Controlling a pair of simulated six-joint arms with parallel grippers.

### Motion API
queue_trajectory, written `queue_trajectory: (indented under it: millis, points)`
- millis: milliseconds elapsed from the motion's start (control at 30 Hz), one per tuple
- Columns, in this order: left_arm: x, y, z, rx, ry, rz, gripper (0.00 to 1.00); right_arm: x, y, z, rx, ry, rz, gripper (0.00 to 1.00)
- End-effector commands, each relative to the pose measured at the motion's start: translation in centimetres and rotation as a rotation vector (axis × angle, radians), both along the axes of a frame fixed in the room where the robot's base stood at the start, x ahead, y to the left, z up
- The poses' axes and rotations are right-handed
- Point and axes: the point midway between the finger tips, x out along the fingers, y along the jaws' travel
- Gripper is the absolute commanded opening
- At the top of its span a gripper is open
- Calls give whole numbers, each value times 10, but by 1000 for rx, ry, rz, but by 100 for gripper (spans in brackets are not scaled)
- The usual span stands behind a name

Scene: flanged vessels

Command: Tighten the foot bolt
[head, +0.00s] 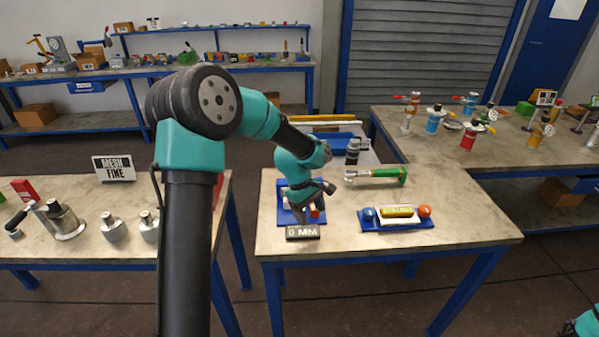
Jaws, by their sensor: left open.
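My left gripper (311,207) is open above a blue tray (284,213) at the left of the middle table. An orange piece (315,212) shows by its fingers. I cannot tell whether they touch it. The gripper and wrist hide much of the tray. A tool with a green handle (388,175) and a grey shaft lies to the right of the wrist, apart from the gripper. I cannot pick out a foot bolt in this view. My right gripper is not in view.
A "0 MM" sign (303,232) stands in front of the tray. A second blue tray (397,224) holds a yellow level, a blue ball and an orange ball. The table's right front is clear. Metal vessels (113,228) stand on the left table, coloured flanged ones (433,121) on the right.

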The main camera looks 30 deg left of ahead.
Motion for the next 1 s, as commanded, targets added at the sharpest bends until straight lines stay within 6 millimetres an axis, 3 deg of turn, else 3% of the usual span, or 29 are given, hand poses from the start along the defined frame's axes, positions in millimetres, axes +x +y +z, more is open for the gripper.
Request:
queue_trajectory:
  millis: [100, 300, 500, 600, 733, 1000]
  points:
    - [42, 19, 33, 63, -21, -18, 71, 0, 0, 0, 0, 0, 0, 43]
    - [96, 56, 98, 198, -35, -14, 71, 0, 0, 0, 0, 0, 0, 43]
    - [129, 91, 165, 333, -42, 36, 71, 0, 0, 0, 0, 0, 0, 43]
    - [135, 102, 187, 377, -41, 62, 71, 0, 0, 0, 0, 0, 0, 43]
    - [137, 107, 198, 399, -39, 76, 71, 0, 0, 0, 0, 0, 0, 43]
    - [137, 107, 198, 400, -39, 76, 71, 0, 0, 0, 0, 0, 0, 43]
